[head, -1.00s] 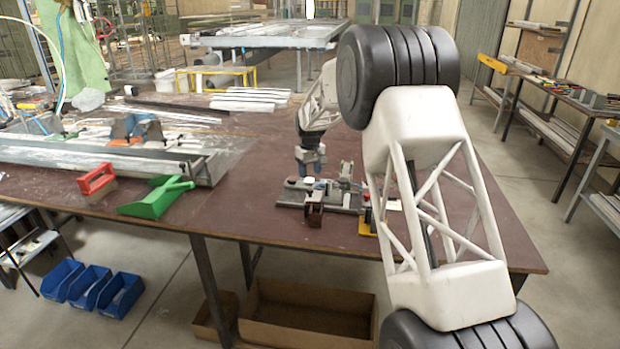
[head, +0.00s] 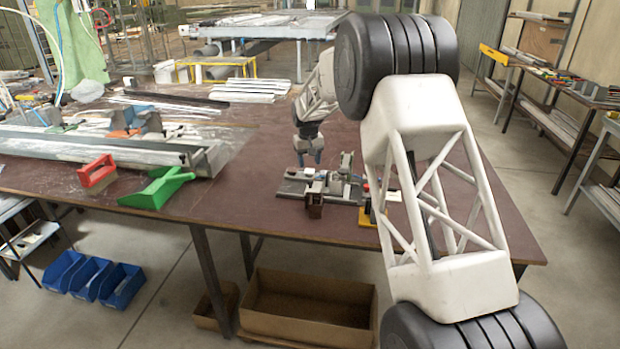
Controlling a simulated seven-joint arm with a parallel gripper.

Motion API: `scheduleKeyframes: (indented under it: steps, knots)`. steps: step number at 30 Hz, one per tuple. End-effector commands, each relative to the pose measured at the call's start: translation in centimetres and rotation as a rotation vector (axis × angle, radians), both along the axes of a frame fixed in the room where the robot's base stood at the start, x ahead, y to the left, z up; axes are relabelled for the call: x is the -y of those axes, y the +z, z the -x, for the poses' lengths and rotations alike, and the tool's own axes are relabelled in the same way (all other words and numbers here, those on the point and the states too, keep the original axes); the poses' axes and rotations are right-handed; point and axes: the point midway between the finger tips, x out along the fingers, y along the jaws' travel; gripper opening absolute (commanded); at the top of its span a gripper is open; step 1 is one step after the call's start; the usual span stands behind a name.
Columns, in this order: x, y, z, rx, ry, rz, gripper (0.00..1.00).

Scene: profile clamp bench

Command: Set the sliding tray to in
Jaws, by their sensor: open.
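The clamp fixture (head: 346,191) sits on the brown table, with a grey base, upright blocks and a dark brown block (head: 314,205) at its front. The sliding tray seems to be part of this fixture, but it is too small here to tell apart or to read its position. My gripper (head: 311,160) points down just above and behind the fixture's left part. Its jaws are open, with nothing visible between them. The fixture's right end is partly hidden by my arm.
A yellow piece (head: 368,215) stands at the fixture's right front. The table in front of the fixture is clear.

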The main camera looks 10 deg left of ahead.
Motion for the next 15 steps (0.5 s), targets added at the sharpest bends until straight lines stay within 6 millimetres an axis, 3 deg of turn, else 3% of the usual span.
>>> scheduleKeyframes:
  steps: [15]
  knots:
    - [-0.02,-0.08,-0.01,0.005,-0.036,0.003,0.53]
